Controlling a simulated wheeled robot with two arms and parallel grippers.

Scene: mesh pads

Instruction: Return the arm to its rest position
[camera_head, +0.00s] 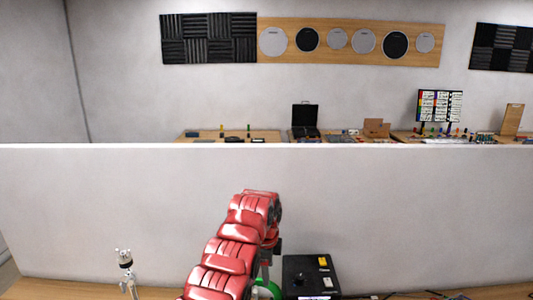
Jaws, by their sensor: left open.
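My left arm, in segmented red covers, rises from the bottom edge at the centre of the head view and bends over at its top. My left gripper (267,265) points down below that bend. It is small and partly hidden by the arm, and I see nothing held in it. A green round thing (268,289) shows below it, partly covered by the arm; whether they touch I cannot tell. My right gripper is not in view.
A black box (300,271) with a yellow part stands just right of the arm. A metal stand (126,262) is at the left. A white partition (400,215) rises behind; cluttered tables (240,133) lie beyond it.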

